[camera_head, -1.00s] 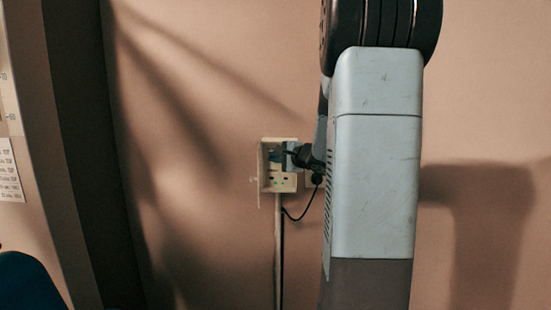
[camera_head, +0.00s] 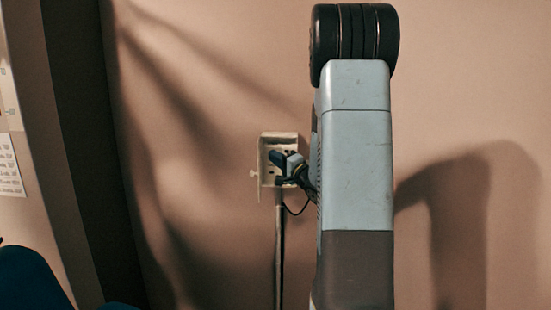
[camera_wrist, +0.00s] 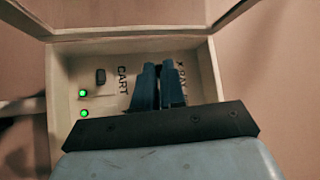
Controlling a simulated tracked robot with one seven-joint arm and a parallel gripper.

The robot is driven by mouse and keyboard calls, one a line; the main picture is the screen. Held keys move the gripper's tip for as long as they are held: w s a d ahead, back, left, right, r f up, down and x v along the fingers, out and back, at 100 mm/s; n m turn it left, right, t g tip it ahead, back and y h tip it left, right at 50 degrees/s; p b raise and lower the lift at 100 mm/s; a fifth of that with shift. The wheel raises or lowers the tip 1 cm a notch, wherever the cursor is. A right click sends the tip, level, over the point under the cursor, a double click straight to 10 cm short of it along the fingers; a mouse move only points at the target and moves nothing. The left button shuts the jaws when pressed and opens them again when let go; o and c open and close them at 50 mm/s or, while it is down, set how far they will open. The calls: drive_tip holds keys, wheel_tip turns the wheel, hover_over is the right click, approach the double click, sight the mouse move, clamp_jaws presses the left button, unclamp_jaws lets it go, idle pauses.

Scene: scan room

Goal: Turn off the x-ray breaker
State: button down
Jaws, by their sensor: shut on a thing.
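The open breaker box (camera_head: 266,141) is on the wall at the middle of the head view. Its cream frame also fills the wrist view (camera_wrist: 62,75). Inside it, a small dark switch (camera_wrist: 101,76) sits by the CART label (camera_wrist: 123,80). The X-RAY label (camera_wrist: 182,82) is to the right, partly covered by a finger. My gripper (camera_wrist: 159,72) reaches into the box with its blue fingers close together beside the X-RAY label. It is shut on the x-ray breaker, which the fingers mostly hide. In the head view my gripper (camera_head: 285,168) covers much of the box.
Two green lights (camera_wrist: 83,103) glow at the left inside the box. The box's raised clear cover (camera_wrist: 130,18) spans the top of the wrist view. A conduit (camera_head: 279,250) runs down the wall below the box.

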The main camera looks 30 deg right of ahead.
drive_tip(key=shift+f, duration=0.3)
drive_tip(key=c, duration=1.6)
unclamp_jaws()
drive_tip(key=shift+o, duration=0.5)
drive_tip(key=shift+r, duration=0.1)
drive_tip(key=v, duration=1.3)
drive_tip(key=shift+s+d+f, duration=0.2)
drive_tip(key=shift+s, duration=0.1)
